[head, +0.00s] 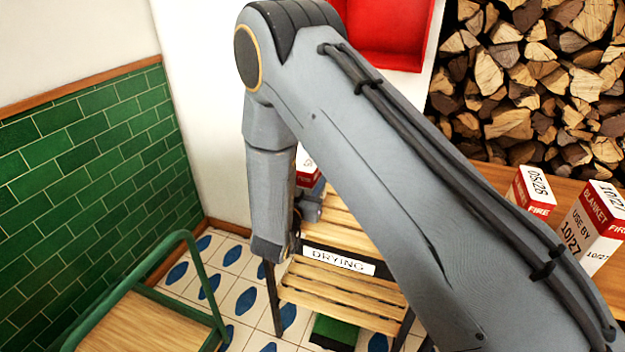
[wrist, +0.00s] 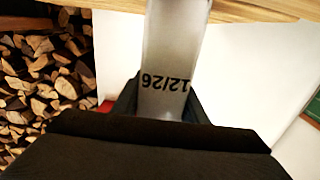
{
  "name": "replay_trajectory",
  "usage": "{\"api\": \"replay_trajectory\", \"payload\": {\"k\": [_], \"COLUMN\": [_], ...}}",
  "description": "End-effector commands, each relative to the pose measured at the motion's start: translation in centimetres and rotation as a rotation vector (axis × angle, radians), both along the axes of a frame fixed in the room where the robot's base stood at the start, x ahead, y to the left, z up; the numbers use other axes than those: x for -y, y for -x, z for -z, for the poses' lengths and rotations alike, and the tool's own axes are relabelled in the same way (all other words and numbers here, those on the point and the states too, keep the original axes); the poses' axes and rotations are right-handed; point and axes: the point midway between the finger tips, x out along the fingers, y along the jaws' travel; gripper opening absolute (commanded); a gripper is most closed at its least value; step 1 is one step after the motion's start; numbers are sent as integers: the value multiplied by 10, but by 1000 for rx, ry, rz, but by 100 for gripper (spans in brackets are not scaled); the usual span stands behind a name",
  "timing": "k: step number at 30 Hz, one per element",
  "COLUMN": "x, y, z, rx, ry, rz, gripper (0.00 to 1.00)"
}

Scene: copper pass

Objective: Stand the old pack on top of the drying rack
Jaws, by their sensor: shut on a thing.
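My gripper (wrist: 163,108) is shut on a pale fire blanket pack (wrist: 172,45) printed 12/26, which appears upside down in the wrist view. In the head view my arm hides most of the gripper; a red and white pack (head: 307,168) shows partly behind it, at the rack's far end. The drying rack (head: 340,290), with wooden slats and a DRYING label, stands below. In the wrist view pale wood (wrist: 240,10) lies beyond the pack's far end; I cannot tell whether they touch.
Two red and white packs, marked 05/28 (head: 532,192) and 10/27 (head: 592,228), stand on a wooden surface at right. A green-framed piece with a wooden top (head: 150,325) stands front left. A red open box (head: 385,35) is at the back, beside stacked firewood (head: 530,80).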

Motion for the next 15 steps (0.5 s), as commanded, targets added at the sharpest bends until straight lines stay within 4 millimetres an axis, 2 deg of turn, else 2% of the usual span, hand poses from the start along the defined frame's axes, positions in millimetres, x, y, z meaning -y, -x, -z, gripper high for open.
{"api": "replay_trajectory", "payload": {"k": [4, 5, 7, 8, 15], "x": [0, 0, 0, 0, 0], "y": [0, 0, 0, 0, 0], "z": [3, 3, 3, 3, 3], "rx": [2, 0, 0, 0, 0], "ry": [0, 0, 0, 0, 0], "rz": [0, 0, 0, 0, 0], "gripper": [0, 42, 54, 58, 58]}}
